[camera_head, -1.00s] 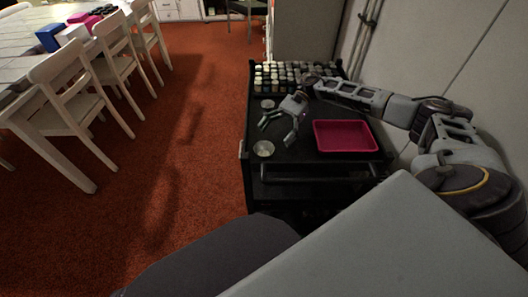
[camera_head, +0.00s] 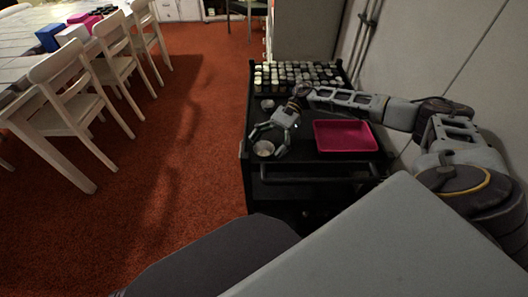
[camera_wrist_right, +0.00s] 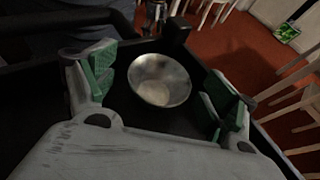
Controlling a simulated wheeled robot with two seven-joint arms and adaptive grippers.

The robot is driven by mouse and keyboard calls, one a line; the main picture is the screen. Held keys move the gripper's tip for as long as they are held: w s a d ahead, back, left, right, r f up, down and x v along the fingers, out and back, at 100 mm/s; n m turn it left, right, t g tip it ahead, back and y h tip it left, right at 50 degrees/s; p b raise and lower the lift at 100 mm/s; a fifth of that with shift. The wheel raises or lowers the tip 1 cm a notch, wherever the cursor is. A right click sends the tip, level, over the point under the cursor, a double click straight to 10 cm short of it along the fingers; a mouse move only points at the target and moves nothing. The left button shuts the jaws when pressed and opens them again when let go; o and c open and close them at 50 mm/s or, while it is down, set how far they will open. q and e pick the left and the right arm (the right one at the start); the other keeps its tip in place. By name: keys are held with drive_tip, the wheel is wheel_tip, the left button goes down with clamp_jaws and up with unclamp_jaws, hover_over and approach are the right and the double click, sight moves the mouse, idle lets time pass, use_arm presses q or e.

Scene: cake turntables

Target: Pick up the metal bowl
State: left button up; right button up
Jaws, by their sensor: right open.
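The metal bowl (camera_head: 263,149) stands upright and empty on the near left corner of the black cart top. It also shows in the right wrist view (camera_wrist_right: 160,80), between and a little beyond the green-padded fingers. My right gripper (camera_head: 266,139) is open around the near side of the bowl's space, with a finger on either side and clear gaps to the rim. It also shows in the right wrist view (camera_wrist_right: 158,95). I cannot tell how high the fingertips are above the cart. My left gripper is not in view.
A pink tray (camera_head: 345,150) lies right of the bowl on the cart (camera_head: 300,158). Another small round metal dish (camera_head: 267,104) stands farther back, before rows of several small jars (camera_head: 300,74). A cart handle runs along the near edge. White chairs stand left.

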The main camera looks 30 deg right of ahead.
sight(267, 152)
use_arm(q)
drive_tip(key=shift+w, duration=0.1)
use_arm(e)
drive_tip(key=c, duration=1.2)
drive_tip(key=shift+o, duration=0.2)
drive_tip(key=shift+r, duration=0.1)
drive_tip(key=shift+r, duration=0.55)
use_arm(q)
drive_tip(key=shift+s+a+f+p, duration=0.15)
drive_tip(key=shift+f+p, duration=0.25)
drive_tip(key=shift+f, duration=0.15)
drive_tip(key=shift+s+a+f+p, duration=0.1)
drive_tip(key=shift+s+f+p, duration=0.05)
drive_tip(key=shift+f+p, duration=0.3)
use_arm(e)
wheel_tip(267, 152, up, 9)
drive_tip(key=shift+f, duration=0.15)
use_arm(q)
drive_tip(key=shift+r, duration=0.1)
use_arm(e)
drive_tip(key=shift+a, duration=0.1)
